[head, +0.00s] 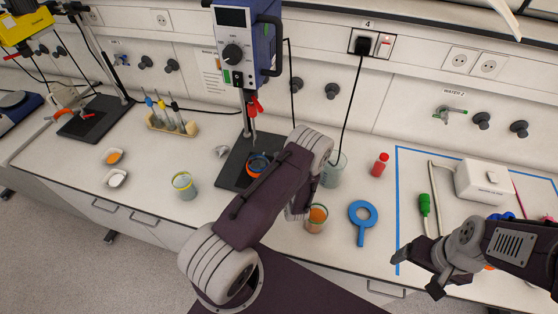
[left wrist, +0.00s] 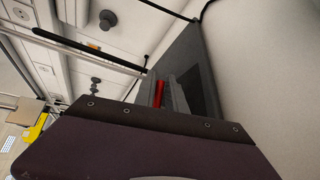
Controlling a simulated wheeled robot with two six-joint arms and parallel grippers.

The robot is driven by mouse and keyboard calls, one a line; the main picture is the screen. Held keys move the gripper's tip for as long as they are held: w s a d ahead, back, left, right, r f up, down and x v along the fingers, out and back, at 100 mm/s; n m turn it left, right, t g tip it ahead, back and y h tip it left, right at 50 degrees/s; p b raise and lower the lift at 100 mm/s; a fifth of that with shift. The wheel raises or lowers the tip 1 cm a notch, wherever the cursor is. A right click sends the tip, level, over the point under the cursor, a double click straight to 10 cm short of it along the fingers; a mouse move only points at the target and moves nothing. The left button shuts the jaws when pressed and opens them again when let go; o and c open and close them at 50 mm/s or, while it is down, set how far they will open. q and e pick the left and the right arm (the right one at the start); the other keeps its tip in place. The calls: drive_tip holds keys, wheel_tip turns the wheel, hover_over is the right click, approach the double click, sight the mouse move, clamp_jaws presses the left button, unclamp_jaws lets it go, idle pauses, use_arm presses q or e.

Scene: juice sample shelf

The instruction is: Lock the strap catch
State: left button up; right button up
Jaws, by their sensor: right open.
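An orange strap ring (head: 258,163) shows around a vessel on the dark stand base (head: 235,170), under the blue stirrer. My left arm partly covers it, and I cannot make out its catch. My left gripper is hidden behind its own arm in the head view. In the left wrist view my left gripper (left wrist: 168,92) shows two grey fingers standing apart. A red piece (left wrist: 159,93) appears in the gap, with space beside it; I cannot tell whether it touches a finger. My right gripper (head: 420,265) is open and empty over the bench at the right.
A beaker (head: 184,187) stands left of the stand. An orange-filled beaker (head: 316,220), a blue ring tool (head: 362,220) and a red-capped bottle (head: 380,165) stand or lie to the right. A white box (head: 483,182) and green-handled tool (head: 425,205) lie near the right gripper.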

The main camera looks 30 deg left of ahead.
use_arm(q)
clamp_jaws()
drive_tip(key=shift+w+a+f+n+g+y+b, duration=0.15)
drive_tip(key=shift+n+g+y+b, duration=0.25)
drive_tip(key=shift+b, duration=0.2)
drive_tip(key=shift+a+f+n+g+y+b, duration=0.15)
drive_tip(key=shift+n+g+y+b, duration=0.2)
drive_tip(key=shift+n+b, duration=0.2)
drive_tip(key=shift+a+r+n+g+y+b, duration=0.3)
drive_tip(key=shift+n+g+y+b, duration=0.2)
drive_tip(key=shift+n+g+y, duration=0.15)
drive_tip(key=shift+s+a+g, duration=0.1)
drive_tip(key=shift+s+g, duration=0.1)
drive_tip(key=shift+g, duration=0.1)
drive_tip(key=o, duration=0.5)
unclamp_jaws()
drive_tip(key=shift+o, duration=0.2)
